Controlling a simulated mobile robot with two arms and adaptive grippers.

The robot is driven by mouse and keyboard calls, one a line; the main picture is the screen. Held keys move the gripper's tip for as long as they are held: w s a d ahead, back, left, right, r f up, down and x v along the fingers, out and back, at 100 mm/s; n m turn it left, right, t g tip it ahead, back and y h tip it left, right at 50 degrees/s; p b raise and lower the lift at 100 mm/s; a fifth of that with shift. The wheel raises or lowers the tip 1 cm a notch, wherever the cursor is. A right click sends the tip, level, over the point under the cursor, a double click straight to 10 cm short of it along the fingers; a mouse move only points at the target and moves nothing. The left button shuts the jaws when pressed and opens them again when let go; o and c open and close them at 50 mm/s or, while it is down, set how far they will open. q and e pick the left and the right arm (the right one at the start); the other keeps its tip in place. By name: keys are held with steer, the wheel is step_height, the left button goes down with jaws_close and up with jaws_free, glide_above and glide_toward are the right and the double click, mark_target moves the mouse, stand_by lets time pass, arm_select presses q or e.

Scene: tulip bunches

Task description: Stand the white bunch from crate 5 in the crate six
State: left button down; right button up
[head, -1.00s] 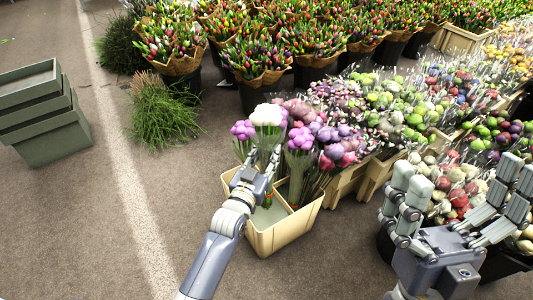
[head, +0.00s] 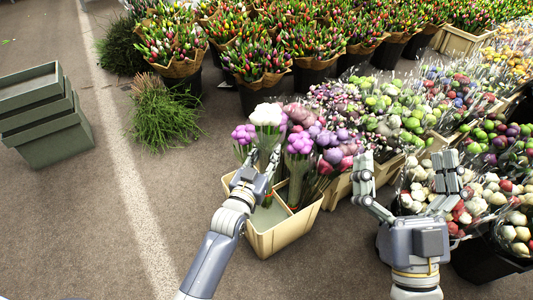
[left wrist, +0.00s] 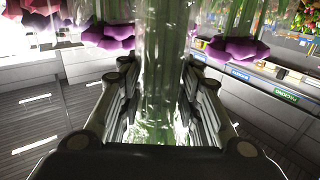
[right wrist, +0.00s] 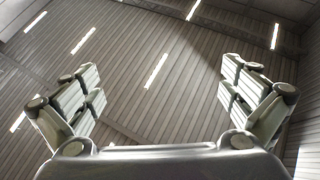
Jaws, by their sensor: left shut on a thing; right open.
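The white bunch (head: 267,115) stands upright in the near cream crate (head: 283,238), with purple bunches (head: 244,133) and (head: 300,141) beside it. My left gripper (head: 262,172) is around its wrapped stems, below the white heads. In the left wrist view the stems (left wrist: 160,75) run between the fingers of my left gripper (left wrist: 160,110), which is shut on them. The stem ends are hidden by the gripper and the crate wall. My right gripper (head: 408,178) is open and empty, fingers up, at the right; it also shows empty in the right wrist view (right wrist: 162,100). No crate numbers are readable.
More bunches stand in crates to the right, including pale ones (head: 485,195) close to my right gripper. Tulip buckets (head: 255,62) fill the back. Stacked green crates (head: 45,120) stand at the left.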

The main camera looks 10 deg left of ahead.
arm_select(q)
steer(key=shift+r+p, duration=0.65)
steer(key=shift+r, duration=0.1)
steer(key=shift+r+p, duration=0.6)
steer(key=shift+p, duration=0.05)
arm_select(e)
steer(key=w+d+f+g+h, duration=0.1)
steer(key=w+f+g+h, duration=0.1)
steer(key=f+g, duration=0.5)
steer(key=shift+w+f+g+h, duration=0.3)
steer(key=shift+w+f, duration=0.2)
steer(key=shift+f, duration=2.3)
